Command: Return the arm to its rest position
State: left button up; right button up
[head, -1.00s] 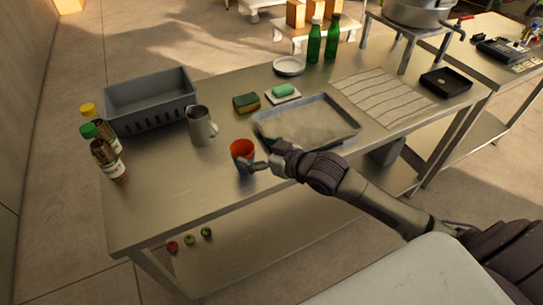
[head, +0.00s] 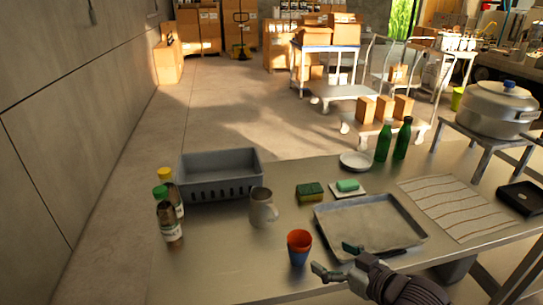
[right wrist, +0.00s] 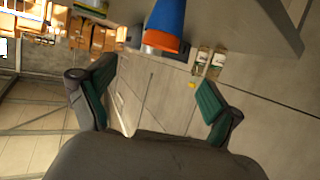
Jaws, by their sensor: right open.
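My right gripper (head: 335,260) is at the front of the steel table, just right of the stacked cups. Its fingers are spread and empty, and they also show in the right wrist view (right wrist: 155,88). The cups, orange over blue (head: 299,246), stand upright on the table. They show in the right wrist view (right wrist: 167,24) beyond the fingers, apart from them. My left gripper is in neither view.
On the table (head: 225,265) stand a grey metal mug (head: 262,210), a grey crate (head: 220,190), bottles (head: 168,225), a metal tray (head: 370,227), a sponge (head: 310,192) and green bottles (head: 384,142). A pot (head: 500,110) stands on a rack. The table's front left is clear.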

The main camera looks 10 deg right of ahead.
jog(key=s+f+m+g+h, duration=0.1)
jog(key=s+f+g+h, duration=0.15)
jog(key=s+f, duration=0.4)
jog(key=s+a+f+m+g+h, duration=0.1)
jog(key=s+f+g, duration=0.25)
jog(key=s, duration=0.55)
jog(key=s+f+m+g+h, duration=0.1)
jog(key=s+f+g+h, duration=0.2)
jog(key=s, duration=0.4)
notch_tip(320, 180, down, 29)
jog(key=s+g, duration=0.1)
jog(key=s, duration=0.2)
jog(key=s+d+f+g, duration=0.1)
jog(key=s+d+f, duration=0.1)
jog(key=s+f, duration=1.2)
jog(key=shift+s+d+f+g+y, duration=0.15)
jog(key=shift+s+d+g+y, duration=0.2)
jog(key=shift+s, duration=0.25)
